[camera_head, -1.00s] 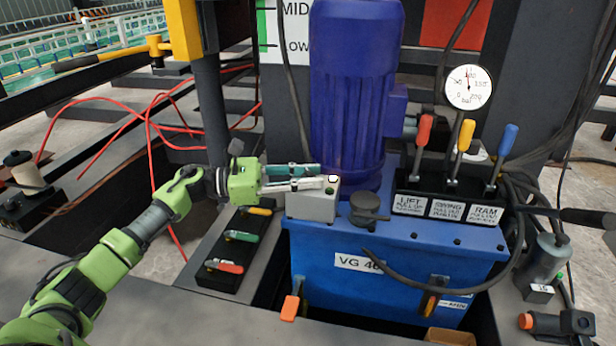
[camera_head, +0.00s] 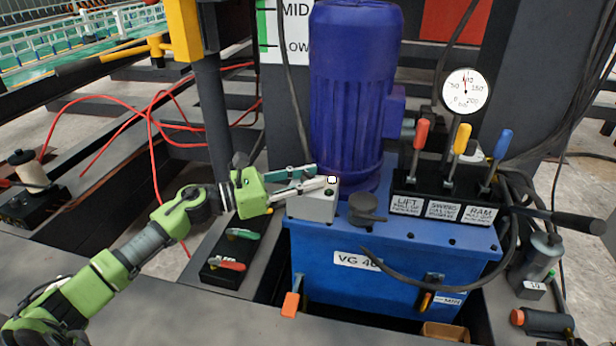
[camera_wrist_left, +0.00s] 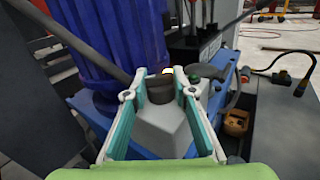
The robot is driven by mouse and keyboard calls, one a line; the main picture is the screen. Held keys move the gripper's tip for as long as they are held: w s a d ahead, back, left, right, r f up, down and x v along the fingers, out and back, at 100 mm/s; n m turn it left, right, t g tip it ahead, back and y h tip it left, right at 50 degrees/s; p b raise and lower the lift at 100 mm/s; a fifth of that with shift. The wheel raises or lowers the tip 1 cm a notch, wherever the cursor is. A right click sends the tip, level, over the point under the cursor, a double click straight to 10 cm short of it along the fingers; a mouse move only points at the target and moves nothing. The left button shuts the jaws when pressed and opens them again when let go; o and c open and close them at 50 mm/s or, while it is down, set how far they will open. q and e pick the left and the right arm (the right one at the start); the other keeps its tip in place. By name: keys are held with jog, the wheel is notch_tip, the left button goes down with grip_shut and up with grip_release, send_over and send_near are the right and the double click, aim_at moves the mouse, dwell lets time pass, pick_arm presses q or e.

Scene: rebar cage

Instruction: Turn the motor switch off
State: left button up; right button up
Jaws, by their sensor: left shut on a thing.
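The motor switch is a light grey box (camera_head: 312,207) on the blue power unit (camera_head: 388,277), at the foot of the blue motor (camera_head: 350,95). In the left wrist view the box (camera_wrist_left: 163,130) carries a dark round knob (camera_wrist_left: 160,89) and a small green button (camera_wrist_left: 190,91). My left gripper (camera_head: 325,176) reaches in from the left, its fingers over the box top. In the left wrist view its fingertips (camera_wrist_left: 158,82) are on either side of the knob, shut on it. In the head view the fingers hide the knob. My right gripper is not in view.
Right of the switch are a dark cap (camera_head: 366,207) and red, yellow and blue levers (camera_head: 461,140) below a pressure gauge (camera_head: 465,91). A black hose (camera_head: 425,279) crosses the unit's front. Several coloured handles (camera_head: 226,263) lie below my left arm.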

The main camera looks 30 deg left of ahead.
pick_arm(q)
jog(key=o, duration=1.1)
jog(key=shift+d+f, duration=0.1)
jog(key=v, duration=1.2)
